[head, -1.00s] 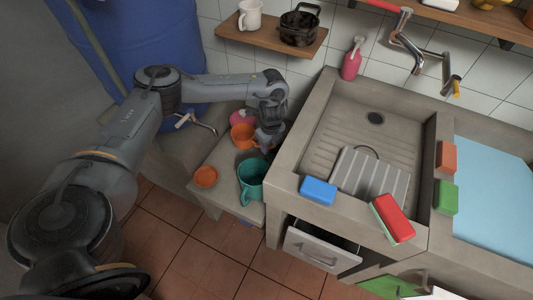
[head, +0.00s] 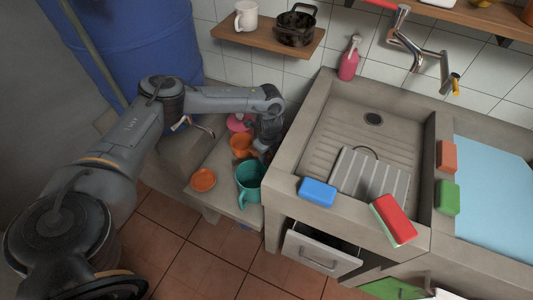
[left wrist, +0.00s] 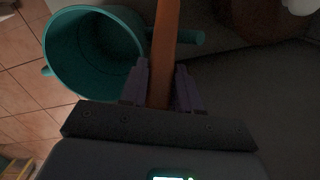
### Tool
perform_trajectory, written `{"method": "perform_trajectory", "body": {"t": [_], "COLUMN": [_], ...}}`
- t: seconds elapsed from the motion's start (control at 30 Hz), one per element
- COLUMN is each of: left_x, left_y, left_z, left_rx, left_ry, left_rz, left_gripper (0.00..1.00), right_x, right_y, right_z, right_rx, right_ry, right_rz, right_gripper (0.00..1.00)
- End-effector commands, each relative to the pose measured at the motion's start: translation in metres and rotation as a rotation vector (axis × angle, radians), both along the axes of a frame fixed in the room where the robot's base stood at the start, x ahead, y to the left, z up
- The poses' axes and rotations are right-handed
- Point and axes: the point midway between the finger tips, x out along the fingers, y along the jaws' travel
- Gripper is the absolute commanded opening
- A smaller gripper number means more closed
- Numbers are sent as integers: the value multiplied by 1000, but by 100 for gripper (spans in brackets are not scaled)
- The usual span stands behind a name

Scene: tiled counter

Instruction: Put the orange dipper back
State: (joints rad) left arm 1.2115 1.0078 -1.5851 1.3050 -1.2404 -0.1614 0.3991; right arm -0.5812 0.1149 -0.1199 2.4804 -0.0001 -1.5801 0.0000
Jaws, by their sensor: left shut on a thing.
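The orange dipper (head: 241,144) is at the low side shelf left of the sink, between a pink dipper (head: 238,123) and a teal dipper (head: 250,181). My left gripper (head: 262,147) is just right of the orange dipper, and its fingers are partly hidden in the head view. In the left wrist view my left gripper (left wrist: 162,88) is shut on the orange handle (left wrist: 165,45), with a finger on each side. The teal dipper (left wrist: 95,50) is close to the left of that handle. I cannot tell whether the orange dipper touches the shelf. My right gripper is out of view.
A small orange round piece (head: 203,180) lies on the shelf (head: 215,195). A blue barrel (head: 150,45) stands behind my left arm. The sink rim (head: 285,165) rises right of the gripper. A wooden wall shelf (head: 265,38) hangs above.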

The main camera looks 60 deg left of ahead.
Motion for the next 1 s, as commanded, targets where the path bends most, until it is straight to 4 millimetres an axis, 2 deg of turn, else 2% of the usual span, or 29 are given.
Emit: {"method": "perform_trajectory", "body": {"t": [0.33,0.37,0.5,0.83,1.0], "left_x": [0,0,0,0,1], "left_y": [0,0,0,0,0], "left_z": [-7,-7,-7,-5,7], "left_rx": [0,-1,0,0,1], "left_ry": [-1,0,0,-1,-3], "left_rz": [0,0,0,0,-1], "left_gripper": [0,34,56,57,57], "right_x": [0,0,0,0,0], "right_y": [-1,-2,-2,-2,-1], "right_z": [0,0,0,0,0], "right_rx": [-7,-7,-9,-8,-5], "right_ry": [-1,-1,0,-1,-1], "right_rz": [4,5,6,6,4], "right_gripper": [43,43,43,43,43]}}
